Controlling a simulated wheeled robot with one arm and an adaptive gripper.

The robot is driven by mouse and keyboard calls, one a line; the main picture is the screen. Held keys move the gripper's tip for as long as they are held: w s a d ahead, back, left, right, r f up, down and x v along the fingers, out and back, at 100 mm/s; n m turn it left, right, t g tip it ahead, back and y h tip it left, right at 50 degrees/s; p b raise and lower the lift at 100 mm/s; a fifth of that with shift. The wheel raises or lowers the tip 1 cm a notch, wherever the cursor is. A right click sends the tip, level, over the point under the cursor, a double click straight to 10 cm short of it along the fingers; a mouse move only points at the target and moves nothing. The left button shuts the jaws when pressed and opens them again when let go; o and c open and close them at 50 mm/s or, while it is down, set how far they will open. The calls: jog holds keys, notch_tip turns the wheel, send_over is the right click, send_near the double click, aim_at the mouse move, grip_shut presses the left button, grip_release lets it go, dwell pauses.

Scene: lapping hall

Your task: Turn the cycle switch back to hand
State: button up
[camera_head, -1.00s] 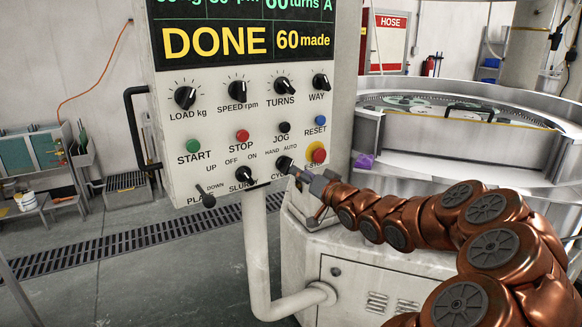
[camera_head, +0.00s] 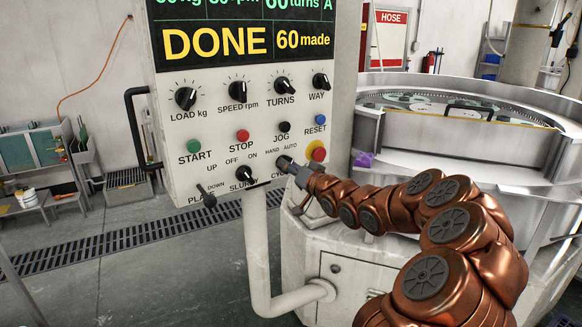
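The cycle switch (camera_head: 283,162) is a black knob at the lower right of the white control panel (camera_head: 215,183), with HAND printed to its upper left and AUTO to its upper right. My gripper (camera_head: 290,167) is right at the knob, coming from the lower right, and hides much of it and part of the CYCLE label. I cannot tell which way the knob points, whether the fingers touch it, or how far they are open. The panel's display (camera_head: 240,35) reads DONE and 60 made.
The red emergency stop (camera_head: 318,151) is close above my wrist. The slurry knob (camera_head: 244,174) and plate lever (camera_head: 207,196) are to the left. A pale pipe (camera_head: 259,255) runs below the panel. The round lapping machine (camera_head: 470,150) stands at the right.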

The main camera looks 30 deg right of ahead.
grip_shut()
jog(key=shift+b, duration=0.3)
jog(key=shift+a+n+b, duration=0.1)
jog(key=shift+n+b, duration=4.25)
jog(key=shift+n, duration=1.55)
jog(key=shift+r, duration=0.1)
jog(key=shift+o, duration=0.5)
grip_release()
